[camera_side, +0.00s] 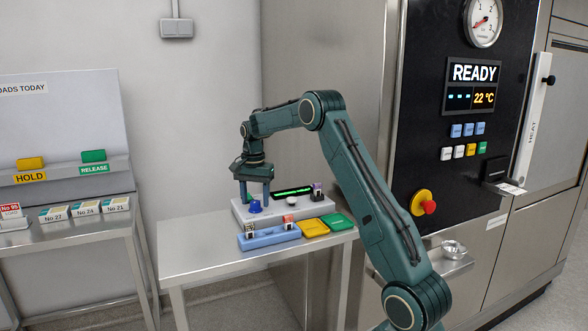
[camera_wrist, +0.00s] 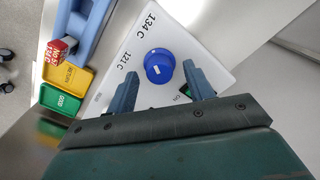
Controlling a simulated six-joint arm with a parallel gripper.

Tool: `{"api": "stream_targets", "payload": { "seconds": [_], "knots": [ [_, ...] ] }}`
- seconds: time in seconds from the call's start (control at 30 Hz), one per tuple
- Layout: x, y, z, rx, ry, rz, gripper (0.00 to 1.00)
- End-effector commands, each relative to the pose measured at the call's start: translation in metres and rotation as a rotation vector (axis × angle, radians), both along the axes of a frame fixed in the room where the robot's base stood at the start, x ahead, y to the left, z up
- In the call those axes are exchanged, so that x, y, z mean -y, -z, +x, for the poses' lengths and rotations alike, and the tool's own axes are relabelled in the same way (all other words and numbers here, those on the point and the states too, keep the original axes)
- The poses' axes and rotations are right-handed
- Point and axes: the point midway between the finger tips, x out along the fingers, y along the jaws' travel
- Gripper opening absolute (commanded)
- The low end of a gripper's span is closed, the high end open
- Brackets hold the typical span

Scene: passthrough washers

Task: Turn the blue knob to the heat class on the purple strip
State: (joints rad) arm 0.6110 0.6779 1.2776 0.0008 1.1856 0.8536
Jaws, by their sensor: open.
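The blue knob (camera_side: 255,206) stands on the left part of a pale control box (camera_side: 240,213) on the steel table. In the wrist view the knob (camera_wrist: 160,66) has pale marks on its top, and the box face (camera_wrist: 205,30) carries the labels "134 C" and "121 C". My gripper (camera_side: 255,194) is open just above the knob. In the wrist view its fingers (camera_wrist: 160,72) lie on either side of the knob, not visibly closed on it. A small item with purple on it (camera_side: 317,190) stands at the box's right end; its writing is too small to read.
A blue rack (camera_side: 268,238) with small blocks, a yellow tray (camera_side: 313,228) and a green tray (camera_side: 340,222) lie in front of the box. A red-and-white block (camera_wrist: 60,50) shows in the wrist view. The steriliser panel (camera_side: 465,110) reads READY, 22 °C. The table's left front is clear.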

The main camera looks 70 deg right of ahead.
Motion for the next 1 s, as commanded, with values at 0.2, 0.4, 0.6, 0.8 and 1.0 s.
{"api": "stream_targets", "payload": {
  "seconds": [0.2, 0.4, 0.6, 0.8, 1.0],
  "knots": [
    [-0.0001, 0.0059, -0.0001, -0.001, 0.0, 0.001, 0.52],
    [-0.0001, 0.0058, -0.0001, -0.001, 0.0, 0.0, 0.5],
    [-0.0001, 0.0056, -0.0001, 0.0, 0.0, 0.0, 0.11],
    [-0.0001, 0.0055, 0.0, 0.0, -0.004, 0.0, 0.08],
    [0.0, 0.0053, 0.0001, 0.0, -0.037, 0.0, 0.08]
  ]
}}
